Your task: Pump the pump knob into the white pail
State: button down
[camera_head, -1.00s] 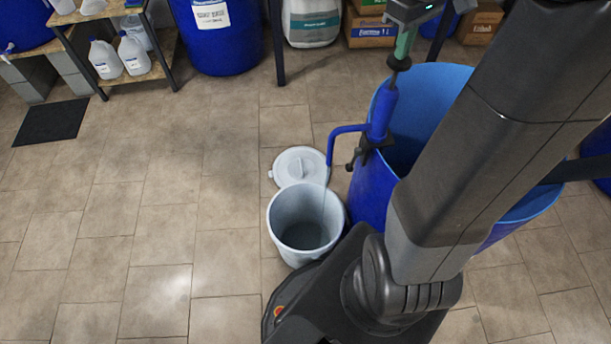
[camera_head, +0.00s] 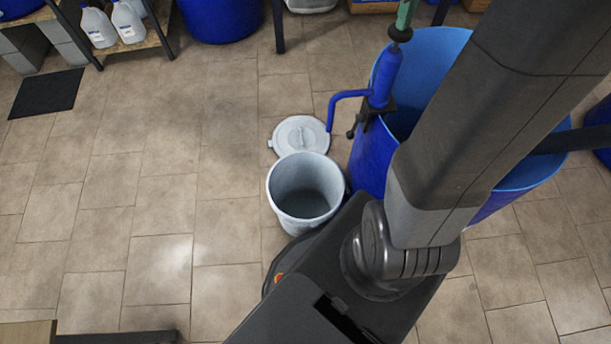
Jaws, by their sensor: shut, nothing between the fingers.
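The black pump knob (camera_head: 399,34) tops a blue hand pump (camera_head: 386,78) clamped upright at the rim of the large open blue drum (camera_head: 369,160). The pump's blue spout (camera_head: 346,95) bends left and down towards the white pail (camera_head: 278,200). The pail stands open on the floor, left of the drum. My gripper (camera_head: 403,24) shows only as its green, closed fingers at the top edge, with the rest cut off. The fingertips are right above the knob and seem to touch it. No stream shows below the spout.
A white lid (camera_head: 301,136) lies on the floor behind the pail. A shelf with white jugs (camera_head: 113,24) and a black mat (camera_head: 47,93) are at the upper left. A table corner (camera_head: 28,333) shows at the lower left. The floor at left is clear.

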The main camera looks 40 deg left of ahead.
notch_tip(320, 180, up, 10)
jog(key=p, duration=0.8)
jog(key=shift+r+p, duration=0.15)
jog(key=shift+p, duration=0.2)
jog(key=shift+f+b, duration=3.8)
jog(key=shift+f, duration=2.1)
jog(key=shift+r, duration=0.25)
notch_tip(320, 180, up, 11)
jog(key=p, duration=1)
jog(key=shift+r, duration=0.15)
